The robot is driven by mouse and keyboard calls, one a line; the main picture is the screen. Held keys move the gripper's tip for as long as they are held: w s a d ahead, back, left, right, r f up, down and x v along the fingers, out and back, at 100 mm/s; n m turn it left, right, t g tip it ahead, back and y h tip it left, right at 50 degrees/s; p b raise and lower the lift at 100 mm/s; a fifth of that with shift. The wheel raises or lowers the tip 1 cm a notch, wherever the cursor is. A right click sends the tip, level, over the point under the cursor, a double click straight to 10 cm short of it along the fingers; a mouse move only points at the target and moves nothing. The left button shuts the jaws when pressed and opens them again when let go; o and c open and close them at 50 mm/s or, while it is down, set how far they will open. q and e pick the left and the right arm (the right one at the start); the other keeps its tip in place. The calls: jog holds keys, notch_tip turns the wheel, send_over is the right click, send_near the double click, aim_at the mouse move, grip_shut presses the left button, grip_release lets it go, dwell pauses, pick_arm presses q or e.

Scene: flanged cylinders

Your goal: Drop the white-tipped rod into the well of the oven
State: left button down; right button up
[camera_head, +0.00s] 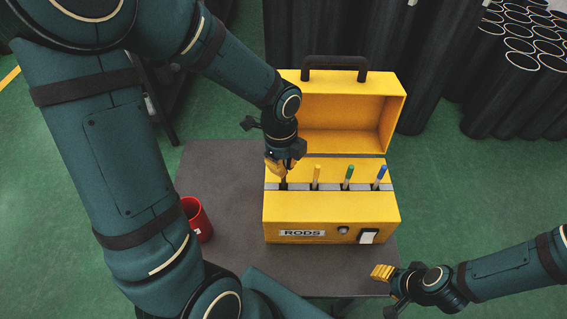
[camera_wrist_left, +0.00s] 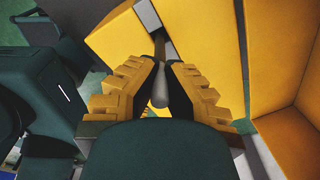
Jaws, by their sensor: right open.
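The yellow oven (camera_head: 330,212), a lidded case labelled RODS, stands on the dark table with its lid up. The rod with a pale grey-white tip (camera_wrist_left: 159,90) stands in the leftmost slot; its dark shaft shows below my left gripper in the head view (camera_head: 283,186). My left gripper (camera_head: 281,166) is over that slot, its fingers on both sides of the rod in the left wrist view (camera_wrist_left: 161,72). Whether they press on it I cannot tell. My right gripper (camera_head: 383,272) is open and empty, near the table's front right corner.
An orange-tipped rod (camera_head: 316,175), a green-tipped rod (camera_head: 348,175) and a blue-tipped rod (camera_head: 380,175) stand in the same row. A red cup (camera_head: 199,222) stands left of the oven on the table (camera_head: 215,165). Black tubes (camera_head: 505,85) are behind.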

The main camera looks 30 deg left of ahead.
pick_arm(q)
jog(key=c, duration=1.1)
grip_release()
jog(key=shift+o, duration=0.2)
jog(key=shift+r, duration=0.1)
notch_tip(320, 180, up, 12)
jog(key=shift+a, duration=0.35)
